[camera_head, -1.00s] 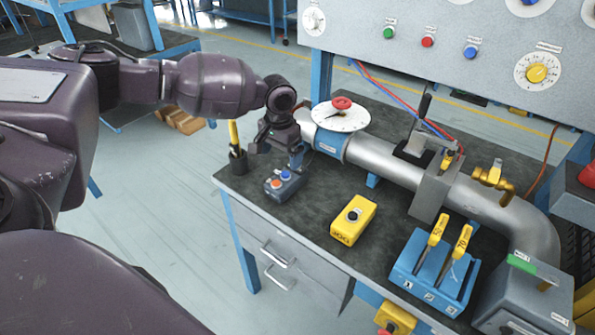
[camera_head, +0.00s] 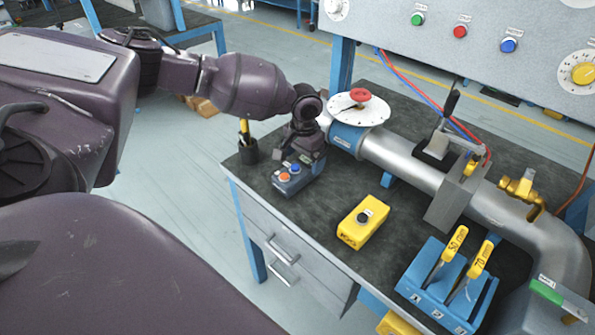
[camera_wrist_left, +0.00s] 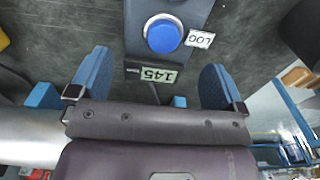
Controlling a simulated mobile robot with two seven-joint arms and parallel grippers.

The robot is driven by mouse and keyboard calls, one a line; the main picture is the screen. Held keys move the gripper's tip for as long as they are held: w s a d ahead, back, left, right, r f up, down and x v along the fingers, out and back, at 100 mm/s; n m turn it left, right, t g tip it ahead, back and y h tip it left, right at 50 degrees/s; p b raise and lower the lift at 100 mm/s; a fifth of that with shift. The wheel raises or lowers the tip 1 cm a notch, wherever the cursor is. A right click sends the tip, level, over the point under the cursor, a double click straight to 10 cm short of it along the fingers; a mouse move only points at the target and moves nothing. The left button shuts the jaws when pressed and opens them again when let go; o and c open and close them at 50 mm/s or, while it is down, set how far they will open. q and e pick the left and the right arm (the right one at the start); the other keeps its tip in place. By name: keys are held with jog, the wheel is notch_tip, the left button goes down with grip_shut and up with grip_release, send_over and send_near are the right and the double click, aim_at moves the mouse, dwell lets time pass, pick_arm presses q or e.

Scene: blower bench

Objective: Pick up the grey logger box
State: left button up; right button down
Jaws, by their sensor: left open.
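The grey logger box (camera_head: 291,189) sits on the dark bench top near its left end, with an orange and a blue button on top. My left gripper (camera_head: 307,156) is just above and behind it, partly covering its far end. In the left wrist view the logger box (camera_wrist_left: 143,48) shows a blue button, a LOG label and a small display reading 145. My left gripper's fingers (camera_wrist_left: 155,80) are open there, one on each side of the box's display end, with nothing held. Whether they touch the box cannot be told. My right gripper is not in view.

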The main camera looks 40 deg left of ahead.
pick_arm(q)
jog(key=f, duration=0.4)
jog(key=shift+w+d+b, duration=0.1)
jog(key=shift+d+b, duration=0.1)
jog(key=shift+b, duration=0.15)
jog(key=shift+c, duration=0.2)
jog(key=c, duration=0.8)
